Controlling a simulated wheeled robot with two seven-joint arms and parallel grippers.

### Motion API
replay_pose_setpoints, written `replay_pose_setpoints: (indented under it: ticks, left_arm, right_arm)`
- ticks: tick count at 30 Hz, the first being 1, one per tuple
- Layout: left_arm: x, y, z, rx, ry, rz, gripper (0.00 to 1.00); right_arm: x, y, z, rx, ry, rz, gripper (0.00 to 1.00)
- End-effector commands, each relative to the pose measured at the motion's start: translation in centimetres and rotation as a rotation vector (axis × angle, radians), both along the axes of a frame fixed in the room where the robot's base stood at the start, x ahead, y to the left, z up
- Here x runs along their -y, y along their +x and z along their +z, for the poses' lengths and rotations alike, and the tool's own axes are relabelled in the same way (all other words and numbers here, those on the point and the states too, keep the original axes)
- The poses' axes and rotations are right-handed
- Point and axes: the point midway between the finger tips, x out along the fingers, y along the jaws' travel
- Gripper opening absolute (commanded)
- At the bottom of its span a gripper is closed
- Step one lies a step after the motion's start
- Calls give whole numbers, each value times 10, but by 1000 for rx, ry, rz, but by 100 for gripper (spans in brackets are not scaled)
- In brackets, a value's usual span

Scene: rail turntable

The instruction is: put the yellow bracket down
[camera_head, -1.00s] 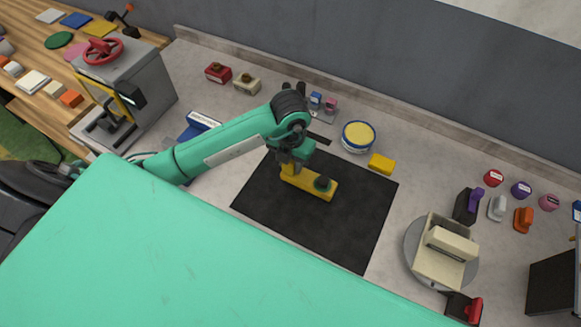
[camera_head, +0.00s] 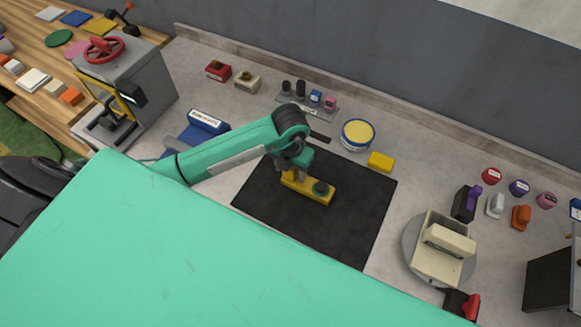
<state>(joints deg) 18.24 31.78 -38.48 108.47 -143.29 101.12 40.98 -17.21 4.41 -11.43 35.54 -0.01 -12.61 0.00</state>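The yellow bracket (camera_head: 318,197) is a long flat piece with a dark round part near its right end. The fingertips are partly hidden by the wrist. My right gripper is out of view.
A yellow block (camera_head: 381,162) and a round yellow-topped tin (camera_head: 358,135) stand behind the mat. A turntable (camera_head: 410,252) bearing a cream fixture (camera_head: 443,250) is at the right. A grey press (camera_head: 140,80) stands at the left. The mat's front and right are clear.

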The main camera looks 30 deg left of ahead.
Motion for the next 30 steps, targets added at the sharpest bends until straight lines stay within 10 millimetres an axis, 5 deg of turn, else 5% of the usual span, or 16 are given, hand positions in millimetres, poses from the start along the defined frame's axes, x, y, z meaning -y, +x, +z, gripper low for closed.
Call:
replay_pose_setpoints:
  ticks: [8, 21, 30]
  left_arm:
    - [0, 2, 14, 5, -1, 0, 54]
    - [-1, 1, 105, 5, 3, -1, 54]
    - [0, 0, 123, 1, 0, -1, 54]
  right_arm:
    - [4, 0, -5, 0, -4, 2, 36]
    - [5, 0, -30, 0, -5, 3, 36]
    - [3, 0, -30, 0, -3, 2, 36]
